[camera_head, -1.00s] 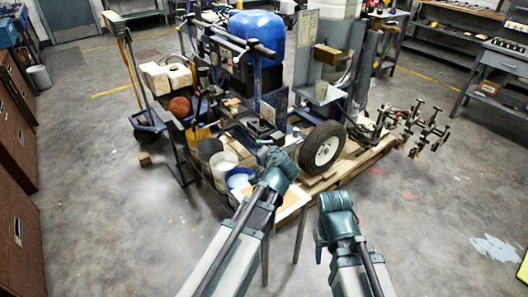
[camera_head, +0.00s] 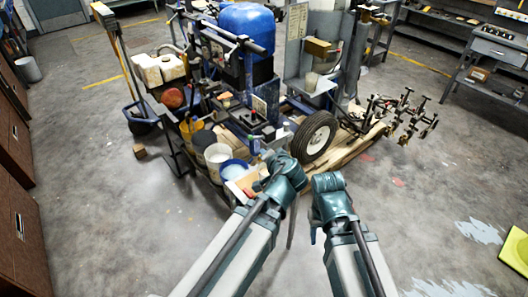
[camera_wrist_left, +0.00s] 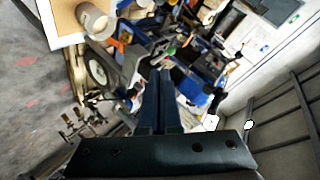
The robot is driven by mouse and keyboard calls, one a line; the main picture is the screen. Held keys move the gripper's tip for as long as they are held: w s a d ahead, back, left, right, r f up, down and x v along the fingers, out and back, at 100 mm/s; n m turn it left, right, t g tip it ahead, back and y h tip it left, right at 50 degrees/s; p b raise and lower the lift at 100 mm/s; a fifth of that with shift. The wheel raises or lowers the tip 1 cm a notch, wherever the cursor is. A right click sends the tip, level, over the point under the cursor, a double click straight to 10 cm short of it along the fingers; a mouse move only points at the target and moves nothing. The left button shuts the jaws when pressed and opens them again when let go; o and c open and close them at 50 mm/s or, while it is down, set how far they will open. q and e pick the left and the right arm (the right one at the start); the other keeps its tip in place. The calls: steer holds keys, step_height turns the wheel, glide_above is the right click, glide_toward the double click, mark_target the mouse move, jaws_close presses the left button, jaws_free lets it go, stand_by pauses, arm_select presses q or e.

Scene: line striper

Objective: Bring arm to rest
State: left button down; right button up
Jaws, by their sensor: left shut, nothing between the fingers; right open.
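My left arm (camera_head: 240,235) reaches up from the bottom of the head view and ends in a teal wrist in front of the striper cart. The left gripper (camera_wrist_left: 158,75) shows in the left wrist view. Its two dark fingers lie together with nothing between them. My right arm (camera_head: 345,235) reaches up just right of the left one, a narrow gap between the two wrists.
The striper cart with a blue tank (camera_head: 247,30) and black tyre (camera_head: 315,137) stands close ahead on a wooden pallet (camera_head: 345,158). A white bucket (camera_head: 217,160) is near my left wrist. Drawers (camera_head: 15,140) line the left. Floor at right is open, with a yellow object (camera_head: 516,252).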

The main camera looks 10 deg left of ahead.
stand_by(0.3)
arm_select(q)
steer(key=s+d+f+g+h, duration=0.2)
steer(key=s+d+f+g, duration=0.2)
steer(key=s, duration=0.5)
steer(key=s+d+f+g+h, duration=0.3)
steer(key=s+d+f+g, duration=0.2)
steer(key=s, duration=0.4)
step_height(320, 180, down, 2)
steer(key=shift+f+g, duration=0.1)
steer(key=shift+g, duration=0.7)
